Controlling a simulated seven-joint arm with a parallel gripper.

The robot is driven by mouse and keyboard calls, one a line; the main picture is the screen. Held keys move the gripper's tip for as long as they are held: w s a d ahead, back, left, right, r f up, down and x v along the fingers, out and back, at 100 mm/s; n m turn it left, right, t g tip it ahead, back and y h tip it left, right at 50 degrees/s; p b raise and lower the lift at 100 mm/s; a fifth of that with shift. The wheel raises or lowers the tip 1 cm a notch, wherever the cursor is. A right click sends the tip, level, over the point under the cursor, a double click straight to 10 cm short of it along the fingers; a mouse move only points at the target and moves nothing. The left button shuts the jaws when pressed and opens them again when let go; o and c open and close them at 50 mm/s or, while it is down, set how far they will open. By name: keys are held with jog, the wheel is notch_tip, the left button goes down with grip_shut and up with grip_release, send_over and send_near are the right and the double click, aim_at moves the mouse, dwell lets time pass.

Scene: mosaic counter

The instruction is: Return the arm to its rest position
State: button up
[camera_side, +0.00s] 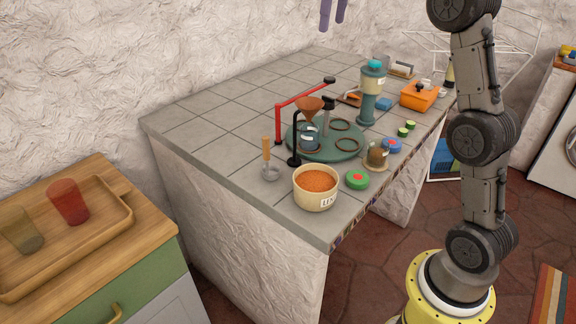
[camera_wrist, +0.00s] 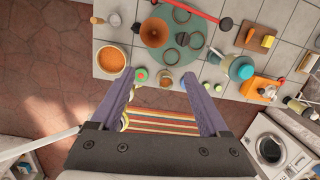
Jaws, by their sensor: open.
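My gripper (camera_side: 333,14) shows at the top edge of the side view as two purple fingers pointing down, high above the tiled counter (camera_side: 215,100). In the wrist view my gripper (camera_wrist: 160,78) is open. Its two purple fingers are wide apart with nothing held between them. The fingers are clear of everything on the counter. The rest of the hand and the upper arm are outside the side view.
The counter holds a bowl of orange grains (camera_side: 317,184), a green turntable (camera_side: 349,150) with a funnel (camera_side: 309,107) above it, a teal-topped grinder (camera_side: 372,85) and an orange box (camera_side: 419,95). A wooden tray (camera_side: 85,245) with two cups stands left. The air around my gripper is free.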

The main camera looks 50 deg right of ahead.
jog(key=s+a+n+t, duration=0.2)
jog(key=s+a+n, duration=0.9)
jog(key=s, duration=0.5)
jog(key=s+a+f+n+t, duration=0.1)
jog(key=s+f+n, duration=0.4)
jog(key=f+n, duration=0.4)
jog(key=s+a+f+n+t, duration=0.1)
jog(key=s+f+n, duration=0.3)
jog(key=f+n, duration=0.6)
jog(key=a+n, duration=0.1)
jog(key=n, duration=0.3)
jog(key=shift+s+a+n, duration=0.15)
jog(key=shift+s+n, duration=0.15)
jog(key=shift+s, duration=0.05)
